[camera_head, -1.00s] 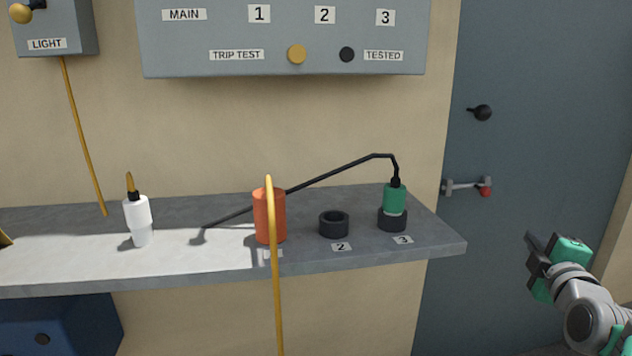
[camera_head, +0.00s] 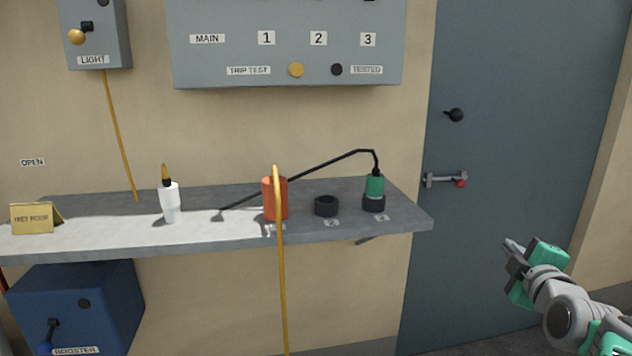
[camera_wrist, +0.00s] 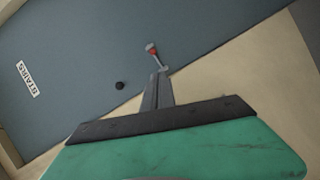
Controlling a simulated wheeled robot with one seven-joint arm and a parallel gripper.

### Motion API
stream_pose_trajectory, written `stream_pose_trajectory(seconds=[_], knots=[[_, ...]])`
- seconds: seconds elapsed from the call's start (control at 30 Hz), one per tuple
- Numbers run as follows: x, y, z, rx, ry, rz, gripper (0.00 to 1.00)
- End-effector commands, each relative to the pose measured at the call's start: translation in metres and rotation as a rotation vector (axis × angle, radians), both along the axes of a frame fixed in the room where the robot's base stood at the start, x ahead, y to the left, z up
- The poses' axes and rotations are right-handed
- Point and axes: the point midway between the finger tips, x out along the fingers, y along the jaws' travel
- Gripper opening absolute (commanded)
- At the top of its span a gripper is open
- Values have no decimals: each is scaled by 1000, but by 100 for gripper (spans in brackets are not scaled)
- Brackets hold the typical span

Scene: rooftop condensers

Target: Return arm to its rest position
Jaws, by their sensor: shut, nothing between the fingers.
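My gripper (camera_head: 515,250) is at the lower right in the head view, out in front of the blue-grey door (camera_head: 510,120) and clear of the shelf. Its fingers are shut with nothing between them. In the wrist view the shut fingers (camera_wrist: 158,92) point toward the wall and the door, which appears tilted. The green gripper body fills the bottom of that view. My arm reaches in from the lower right corner of the head view.
A grey shelf (camera_head: 120,242) holds an orange cylinder (camera_head: 270,200), a white bottle (camera_head: 170,204), a black ring (camera_head: 326,206) and a green-bodied tool (camera_head: 374,187). A blue booster box (camera_head: 115,300) sits below. A door latch (camera_head: 445,180) sticks out. Space around my gripper looks clear.

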Motion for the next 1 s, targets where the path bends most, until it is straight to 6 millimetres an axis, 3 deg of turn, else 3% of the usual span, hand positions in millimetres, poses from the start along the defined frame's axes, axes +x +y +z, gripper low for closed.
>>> stream_pose_trajectory(seconds=[0.27, 0.5, 0.67, 0.8, 0.9, 1.0], knots=[[10, 55, 17, 217, 121, 31, 0], [-2, 134, 37, 523, 330, -3, 0], [-47, 205, 63, 795, 556, -148, 0], [-106, 251, 85, 978, 729, -372, 0], [-142, 268, 95, 1051, 799, -525, 0], [-163, 274, 96, 1085, 829, -623, 0]])
